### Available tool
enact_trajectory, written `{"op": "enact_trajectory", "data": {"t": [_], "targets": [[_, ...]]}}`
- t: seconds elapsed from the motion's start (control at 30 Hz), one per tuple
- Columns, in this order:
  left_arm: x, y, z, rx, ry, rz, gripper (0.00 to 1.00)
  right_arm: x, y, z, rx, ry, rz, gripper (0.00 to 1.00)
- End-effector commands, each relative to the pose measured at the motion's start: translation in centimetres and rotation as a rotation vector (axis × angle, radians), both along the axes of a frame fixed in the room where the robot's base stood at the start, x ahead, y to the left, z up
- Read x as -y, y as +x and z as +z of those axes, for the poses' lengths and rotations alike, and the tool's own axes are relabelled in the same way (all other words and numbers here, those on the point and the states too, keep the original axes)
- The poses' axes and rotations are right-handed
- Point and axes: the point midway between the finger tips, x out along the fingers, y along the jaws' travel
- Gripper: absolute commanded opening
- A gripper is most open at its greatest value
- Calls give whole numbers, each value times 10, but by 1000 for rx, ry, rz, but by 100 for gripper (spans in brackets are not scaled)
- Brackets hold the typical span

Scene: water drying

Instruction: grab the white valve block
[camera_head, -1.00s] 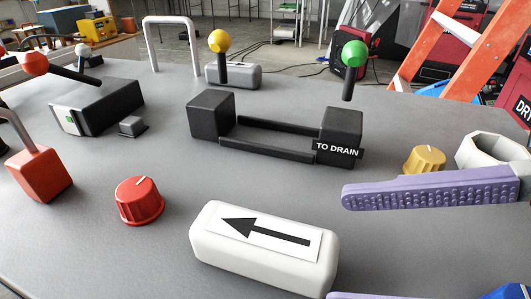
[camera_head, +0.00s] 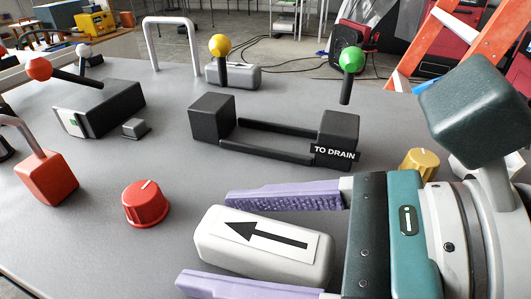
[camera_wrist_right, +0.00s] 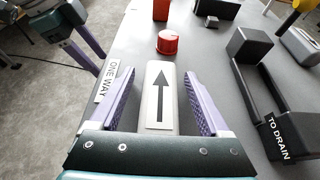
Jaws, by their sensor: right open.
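The white valve block (camera_head: 222,252), with a black arrow on a white label, lies on the grey table near the front in the head view. My right gripper (camera_head: 205,239) comes in from the right, open, with one purple finger along each long side of the block. In the right wrist view the block (camera_wrist_right: 153,75) lies between the two fingers, with visible gaps on both sides. A "ONE WAY" label (camera_wrist_right: 107,80) shows beside the left finger there. My left gripper (camera_wrist_right: 94,48) shows at the upper left of that view, its purple fingers apart and empty.
A red knob (camera_head: 145,204) stands just beyond the block's left end. A black bracket marked "TO DRAIN" (camera_head: 275,152) stands behind. A yellow knob (camera_head: 419,162) is partly hidden by my right gripper. A red padlock-like block (camera_head: 47,180) is at the left.

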Motion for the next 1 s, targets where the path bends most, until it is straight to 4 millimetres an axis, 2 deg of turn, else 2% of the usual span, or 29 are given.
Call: {"op": "enact_trajectory", "data": {"t": [0.07,0.77,1.0], "targets": [[0,0,0,0,0,0,61,0,0,0,0,0,0,79],[2,0,0,-1,-9,5,61,0,0,0,-1,1,0,0],[3,0,0,-2,-10,6,61,0,0,1,0,1,0,0]]}}
